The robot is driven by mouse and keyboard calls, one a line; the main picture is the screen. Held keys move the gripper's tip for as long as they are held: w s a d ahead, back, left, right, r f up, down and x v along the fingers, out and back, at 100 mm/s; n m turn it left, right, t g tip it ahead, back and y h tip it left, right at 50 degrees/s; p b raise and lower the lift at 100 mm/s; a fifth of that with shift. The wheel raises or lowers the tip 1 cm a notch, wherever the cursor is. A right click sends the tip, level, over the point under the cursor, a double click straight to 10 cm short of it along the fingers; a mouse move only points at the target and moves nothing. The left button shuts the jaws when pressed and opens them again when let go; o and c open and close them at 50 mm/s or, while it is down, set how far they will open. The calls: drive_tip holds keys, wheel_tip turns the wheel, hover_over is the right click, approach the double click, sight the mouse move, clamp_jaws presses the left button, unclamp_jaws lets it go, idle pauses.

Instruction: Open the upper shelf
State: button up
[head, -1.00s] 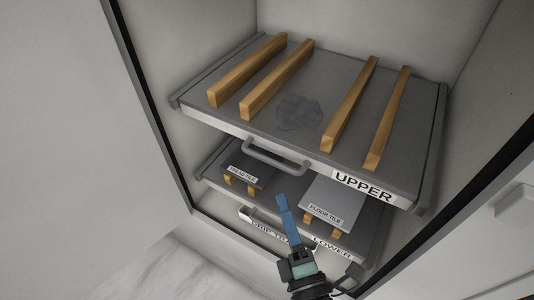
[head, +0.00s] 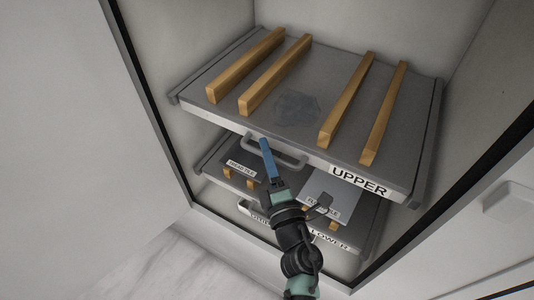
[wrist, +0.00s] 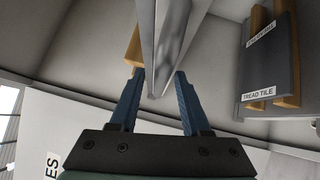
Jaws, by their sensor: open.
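The upper shelf (head: 225,115) is a grey pull-out tray labelled UPPER, with wooden bars on top and a grey bar handle (head: 290,160) on its front edge. It sits inside the cabinet. My gripper (head: 264,142) is at the handle, with its blue fingers overlapping the handle's left part in the head view. In the wrist view my gripper (wrist: 159,72) is open, and the upper shelf (wrist: 172,40) shows edge-on as a grey strip between the fingers. I cannot tell whether the fingers touch the handle.
Below is a lower shelf (head: 365,235) labelled LOWER, partly hidden by my arm. It carries a tread tile (head: 243,170) and a floor tile (head: 335,188) on wooden bars. The cabinet's side walls and dark-edged frame stand close on both sides. Pale floor lies in front.

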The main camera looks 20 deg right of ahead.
clamp_jaws()
idle(1.4)
